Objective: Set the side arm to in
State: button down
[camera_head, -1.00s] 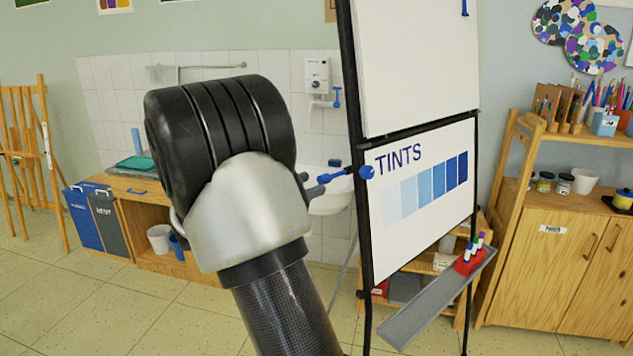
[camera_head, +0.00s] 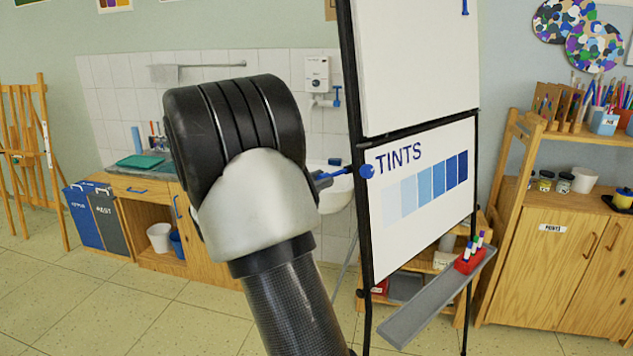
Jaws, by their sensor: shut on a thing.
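The flip chart (camera_head: 430,215) stands right of centre, with a white sheet above a lower board marked TINTS. Its side arm (camera_head: 343,173) is a short blue rod with a round blue knob at the chart's left post, and it points left. My gripper (camera_head: 317,182) is at the rod's outer left end and shut on it. Most of the gripper is hidden behind my own thick black and silver wrist, so only a small dark part of the fingers shows. The rod's outer end is hidden too.
A grey tray (camera_head: 437,297) with a red marker holder (camera_head: 468,261) juts from the chart's lower part. A sink (camera_head: 335,197) is behind my wrist. A wooden shelf unit (camera_head: 560,255) stands at the right. Open floor (camera_head: 170,315) lies at the lower left.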

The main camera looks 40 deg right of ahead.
jog(key=shift+w+d, duration=0.15)
jog(key=shift+d, duration=1.95)
jog(key=shift+r, duration=0.1)
jog(key=c, duration=1.6)
grip_release()
jog(key=shift+d, duration=0.15)
jog(key=a, duration=0.5)
jog(key=s+a, duration=0.1)
jog(key=a, duration=1.1)
jog(key=shift+s+a+b, duration=0.25)
jog(key=shift+s+b, duration=0.05)
jog(key=shift+b, duration=0.05)
